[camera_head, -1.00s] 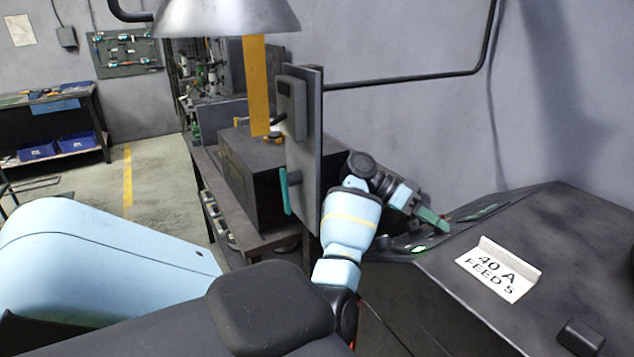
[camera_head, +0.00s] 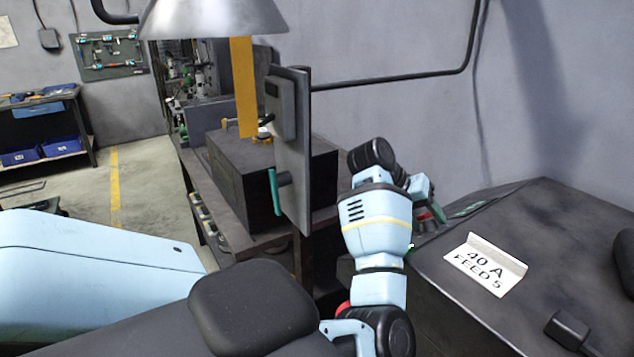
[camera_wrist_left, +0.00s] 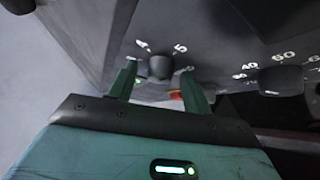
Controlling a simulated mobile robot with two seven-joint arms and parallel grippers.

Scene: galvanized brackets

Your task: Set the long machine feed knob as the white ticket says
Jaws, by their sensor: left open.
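The white ticket (camera_head: 485,264) lies on the dark machine top at the right of the head view and reads "40 A" and "FEED 5". My left gripper (camera_head: 430,212) is at the machine's far edge, partly hidden by its own wrist. In the left wrist view the left gripper (camera_wrist_left: 159,70) is open, its two green fingers apart. A black knob (camera_wrist_left: 160,67) shows between the fingertips, with a dial including 4 and 5 around it. Contact and the knob's exact setting cannot be told. My right gripper is not in view.
A second black knob (camera_wrist_left: 281,80) with larger numbers, such as 50 and 60, sits to the right in the wrist view. A red part (camera_wrist_left: 175,95) shows beside the right finger. A grey upright panel (camera_head: 290,150) stands left of my arm.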

